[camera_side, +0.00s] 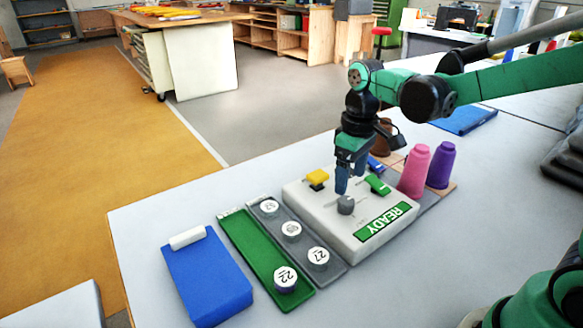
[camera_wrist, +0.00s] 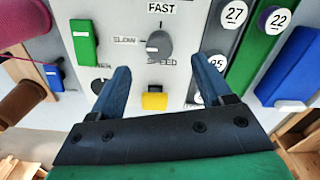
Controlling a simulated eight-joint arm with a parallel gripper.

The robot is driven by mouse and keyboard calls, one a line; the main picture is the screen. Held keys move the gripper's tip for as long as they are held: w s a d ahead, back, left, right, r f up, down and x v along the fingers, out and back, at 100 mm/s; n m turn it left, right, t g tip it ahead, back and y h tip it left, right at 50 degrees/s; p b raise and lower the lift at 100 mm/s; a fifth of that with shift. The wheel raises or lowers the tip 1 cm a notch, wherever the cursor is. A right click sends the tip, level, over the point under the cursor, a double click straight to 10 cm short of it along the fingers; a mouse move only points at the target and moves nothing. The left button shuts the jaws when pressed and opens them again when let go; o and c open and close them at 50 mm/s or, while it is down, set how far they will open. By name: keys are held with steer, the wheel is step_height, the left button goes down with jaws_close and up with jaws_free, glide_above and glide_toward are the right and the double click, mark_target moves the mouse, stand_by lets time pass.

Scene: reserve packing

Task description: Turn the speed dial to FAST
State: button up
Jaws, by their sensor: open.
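The grey speed dial (camera_side: 346,205) stands on a white control panel (camera_side: 322,218). In the wrist view the dial (camera_wrist: 159,46) sits below the FAST label (camera_wrist: 161,8) and right of the SLOW label (camera_wrist: 125,41). A small pale mark on it seems to lie on its left side, toward SLOW; its exact setting is hard to tell. My gripper (camera_side: 343,187) points down just above the dial. In the wrist view my gripper (camera_wrist: 161,66) is open and empty, its fingers apart on either side of the dial's lower part. I cannot tell whether they touch it.
Pink (camera_side: 414,172) and purple (camera_side: 441,165) cones stand at right. Green (camera_side: 250,255) and grey trays with numbered lids and a blue box (camera_side: 208,278) lie left.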

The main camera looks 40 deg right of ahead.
mark_target(347, 200)
steer(key=shift+f, duration=2.9)
jaws_close()
